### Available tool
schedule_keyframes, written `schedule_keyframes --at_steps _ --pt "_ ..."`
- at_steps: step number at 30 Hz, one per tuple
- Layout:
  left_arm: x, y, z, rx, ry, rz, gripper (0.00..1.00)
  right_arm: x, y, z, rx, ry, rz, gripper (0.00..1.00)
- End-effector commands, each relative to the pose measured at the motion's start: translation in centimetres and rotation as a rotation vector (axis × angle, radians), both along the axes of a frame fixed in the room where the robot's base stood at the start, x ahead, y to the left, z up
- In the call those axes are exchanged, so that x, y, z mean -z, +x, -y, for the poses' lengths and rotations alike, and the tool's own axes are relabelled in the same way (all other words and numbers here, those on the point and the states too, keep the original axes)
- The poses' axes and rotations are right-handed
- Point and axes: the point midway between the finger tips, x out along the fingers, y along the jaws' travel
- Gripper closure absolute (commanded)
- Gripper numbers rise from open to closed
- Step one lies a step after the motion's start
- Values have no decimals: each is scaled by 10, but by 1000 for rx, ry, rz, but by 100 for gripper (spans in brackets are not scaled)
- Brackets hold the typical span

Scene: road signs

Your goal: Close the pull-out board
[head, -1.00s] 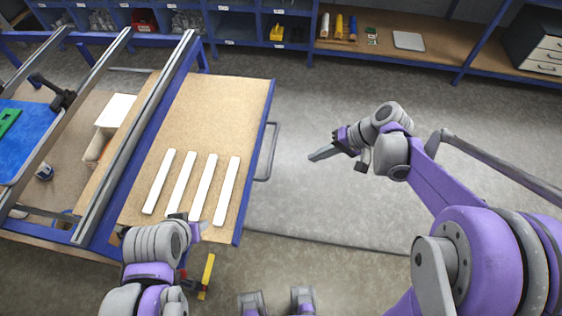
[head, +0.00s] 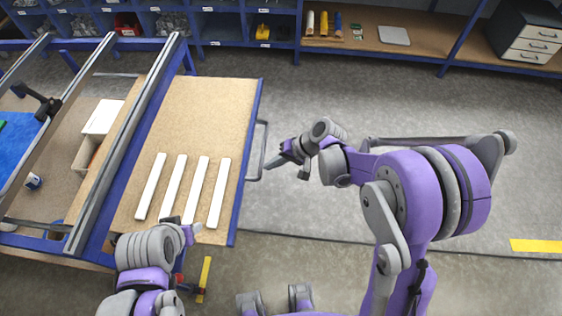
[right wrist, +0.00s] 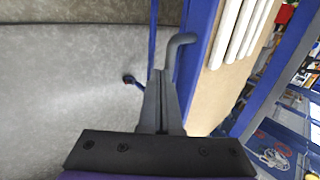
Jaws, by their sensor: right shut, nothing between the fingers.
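The pull-out board (head: 215,112) is a brown wooden board with a blue front edge, extended from the workbench at the left of the head view. A grey bar handle (head: 262,150) sticks out from its blue edge. My right gripper (head: 271,164) is shut and empty, its tip right by the handle; I cannot tell whether they touch. In the right wrist view the closed fingers (right wrist: 161,100) lie beside the bent handle (right wrist: 178,48) and the board (right wrist: 226,90). My left gripper (head: 190,232) is over the board's near edge, its fingers mostly hidden by the wrist.
Several white strips (head: 185,190) lie on the board. Metal rails (head: 120,150) and a blue frame run along the workbench at left. Shelves with bins (head: 225,28) stand at the back. The grey floor (head: 330,95) right of the board is open.

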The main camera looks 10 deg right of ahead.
Motion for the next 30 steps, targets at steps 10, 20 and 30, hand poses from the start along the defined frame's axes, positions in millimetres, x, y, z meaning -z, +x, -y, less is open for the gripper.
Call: schedule_keyframes --at_steps 10,20,30 --pt "0 0 0 0 0 0 50 1 0 -2 0 0 0 100" --pt "5 -2 0 0 0 -3 50 1 5 -25 -4 1 0 100" --pt "21 -6 0 0 0 -10 50 2 26 -107 -8 2 -1 100"
